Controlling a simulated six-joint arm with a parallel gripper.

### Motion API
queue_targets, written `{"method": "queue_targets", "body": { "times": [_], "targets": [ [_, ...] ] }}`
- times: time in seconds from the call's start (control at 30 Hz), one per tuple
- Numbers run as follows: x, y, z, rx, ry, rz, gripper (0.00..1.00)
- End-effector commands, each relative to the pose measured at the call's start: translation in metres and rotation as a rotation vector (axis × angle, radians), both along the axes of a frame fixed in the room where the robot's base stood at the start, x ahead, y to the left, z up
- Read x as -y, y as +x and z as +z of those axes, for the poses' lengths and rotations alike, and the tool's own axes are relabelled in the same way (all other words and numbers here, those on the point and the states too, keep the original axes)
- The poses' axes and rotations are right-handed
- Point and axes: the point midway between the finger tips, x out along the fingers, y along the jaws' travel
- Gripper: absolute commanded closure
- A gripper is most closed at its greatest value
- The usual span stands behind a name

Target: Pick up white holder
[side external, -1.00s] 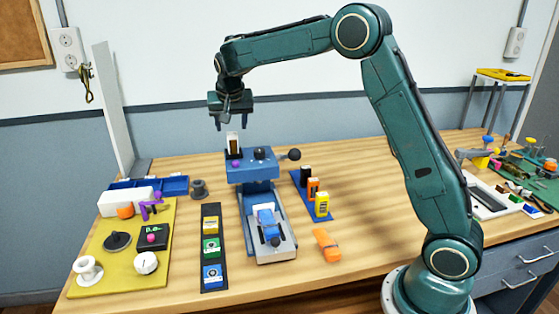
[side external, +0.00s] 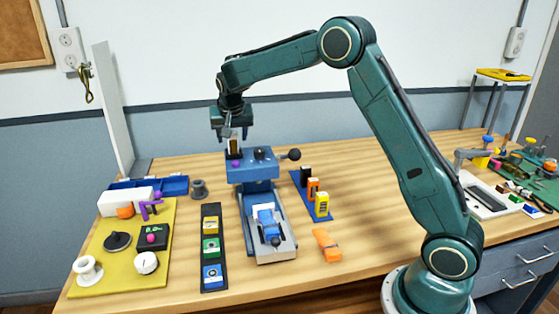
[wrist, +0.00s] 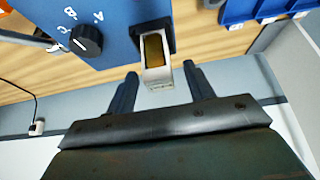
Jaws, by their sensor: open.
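The white holder (wrist: 157,73) stands in a dark socket on the blue machine (side external: 253,171). It is a small pale upright piece with a brown-gold face, and it also shows in the side view (side external: 233,147), partly hidden by my gripper. My gripper (side external: 236,135) is open just above and around its top. In the wrist view my two fingers (wrist: 160,69) lie on either side of the holder's near end, with a visible gap on each side.
A black knob (wrist: 87,40) with lettering is beside the holder on the machine. A black ball handle (side external: 294,154) sticks out at the machine's right. Blue bins (side external: 175,185) and a white upright panel (side external: 113,110) are to the left.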

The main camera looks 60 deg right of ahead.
Motion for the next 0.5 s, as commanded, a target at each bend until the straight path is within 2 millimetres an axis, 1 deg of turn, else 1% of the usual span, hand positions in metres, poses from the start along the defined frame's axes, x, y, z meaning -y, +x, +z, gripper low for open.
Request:
{"method": "queue_targets", "body": {
  "times": [0.07, 0.1, 0.17, 0.2, 0.33, 0.37, 0.5],
  "targets": [
    [-0.0001, -0.0001, 0.0002, 0.0, 0.0, 0.0, 0.47],
    [-0.0001, -0.0001, 0.0002, 0.0, 0.0, 0.0, 0.51],
    [-0.0001, -0.0001, 0.0003, 0.0, 0.0, 0.0, 0.63],
    [-0.0001, -0.0001, 0.0003, 0.0, 0.0, 0.0, 0.71],
    [-0.0001, -0.0001, 0.0003, 0.0, 0.0, 0.0, 0.96],
    [-0.0001, -0.0001, 0.0003, 0.0, 0.0, 0.0, 0.98],
    [0.0, 0.0001, 0.0007, 0.001, -0.001, 0.0, 0.98]
  ]
}}
